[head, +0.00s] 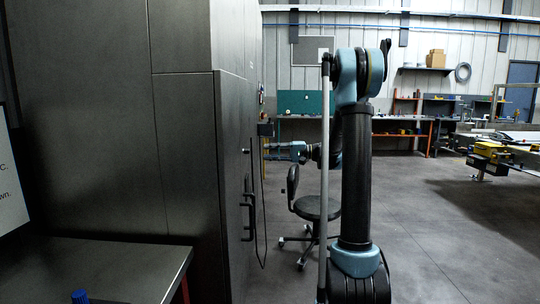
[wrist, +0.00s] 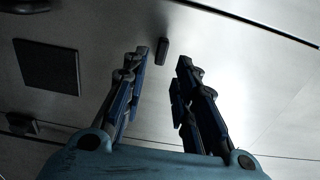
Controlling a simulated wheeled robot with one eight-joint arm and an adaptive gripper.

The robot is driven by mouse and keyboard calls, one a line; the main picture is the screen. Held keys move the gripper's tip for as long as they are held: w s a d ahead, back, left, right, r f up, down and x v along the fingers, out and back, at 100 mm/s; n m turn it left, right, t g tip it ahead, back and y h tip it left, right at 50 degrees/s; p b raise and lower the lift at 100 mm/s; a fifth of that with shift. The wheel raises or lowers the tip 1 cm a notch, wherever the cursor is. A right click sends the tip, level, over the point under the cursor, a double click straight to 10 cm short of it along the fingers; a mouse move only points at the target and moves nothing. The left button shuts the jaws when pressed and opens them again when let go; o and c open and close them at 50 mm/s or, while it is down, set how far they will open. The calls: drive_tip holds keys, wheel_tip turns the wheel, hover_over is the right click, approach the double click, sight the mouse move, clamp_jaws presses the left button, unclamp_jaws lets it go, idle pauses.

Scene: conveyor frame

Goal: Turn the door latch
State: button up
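A small dark latch (wrist: 162,51) sticks out from a grey metal door (wrist: 240,85) in the wrist view. It lies just beyond the fingertips of my gripper (wrist: 162,64), in line with the gap between them. The two blue fingers are spread apart with nothing between them. In the head view my gripper (head: 274,152) points left at the side of the tall dark cabinet (head: 235,130). A small dark knob (head: 246,151) there is at about gripper height; I cannot tell if it is the latch. Contact is not visible.
A dark square panel (wrist: 47,66) is on the door left of the fingers. Dark bar handles (head: 249,215) stand out from the cabinet below my gripper. A stool (head: 316,208) stands on the floor behind my arm. Open floor (head: 440,235) lies to the right.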

sight(247, 151)
drive_tip(key=a, duration=0.7)
drive_tip(key=shift+w+a, duration=0.25)
drive_tip(key=shift+a, duration=0.1)
clamp_jaws()
